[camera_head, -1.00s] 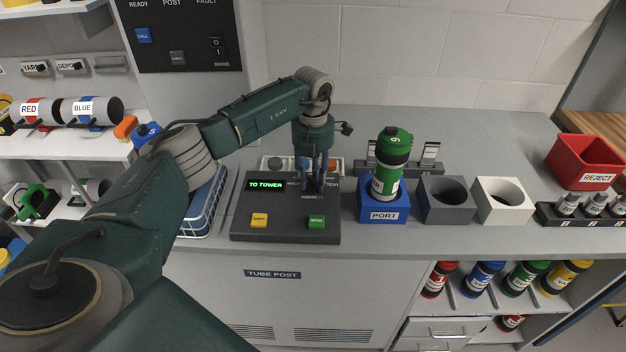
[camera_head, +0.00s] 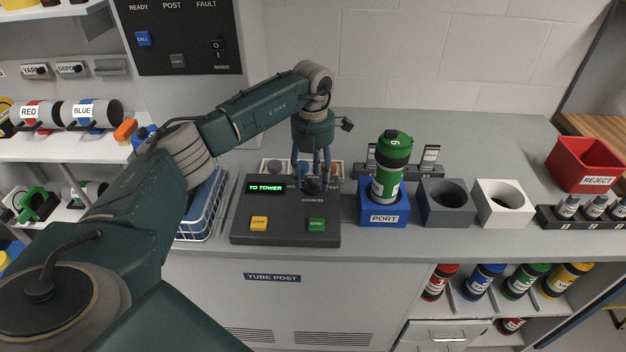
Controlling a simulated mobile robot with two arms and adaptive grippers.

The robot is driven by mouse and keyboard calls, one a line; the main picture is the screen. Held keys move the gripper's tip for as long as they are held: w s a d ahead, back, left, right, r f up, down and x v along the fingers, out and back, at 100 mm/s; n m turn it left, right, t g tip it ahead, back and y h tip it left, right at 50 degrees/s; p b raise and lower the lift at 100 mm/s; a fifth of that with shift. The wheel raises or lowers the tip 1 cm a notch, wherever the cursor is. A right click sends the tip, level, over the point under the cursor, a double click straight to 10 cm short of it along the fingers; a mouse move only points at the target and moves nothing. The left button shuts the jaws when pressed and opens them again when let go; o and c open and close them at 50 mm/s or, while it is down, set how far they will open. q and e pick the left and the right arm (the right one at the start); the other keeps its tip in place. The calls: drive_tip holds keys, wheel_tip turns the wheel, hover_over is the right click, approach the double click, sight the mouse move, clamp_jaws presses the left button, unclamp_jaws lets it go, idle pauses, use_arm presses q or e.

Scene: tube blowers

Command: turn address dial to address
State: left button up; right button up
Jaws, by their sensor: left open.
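A dark control console (camera_head: 270,210) stands on the grey counter, with a lit green display reading TO TOWER (camera_head: 265,188), a yellow button (camera_head: 259,223) and a green button (camera_head: 316,224). A dark round address dial (camera_head: 312,185) sits at its upper right, with lettering around it too small to read fully. My left gripper (camera_head: 312,178) points down over the dial, its fingers apart at the dial's upper part; whether they touch it I cannot tell. My right gripper is not in view.
A green carrier (camera_head: 391,165) stands in the blue PORT block (camera_head: 384,212) right of the console. A grey block (camera_head: 446,205), a white block (camera_head: 502,205) and a red REJECT bin (camera_head: 584,163) are further right. A wire basket (camera_head: 203,210) is left of the console.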

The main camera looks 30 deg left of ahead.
sight(313, 183)
use_arm(q)
wheel_tip(313, 183, up, 10)
drive_tip(key=shift+r, duration=0.15)
idle(0.7)
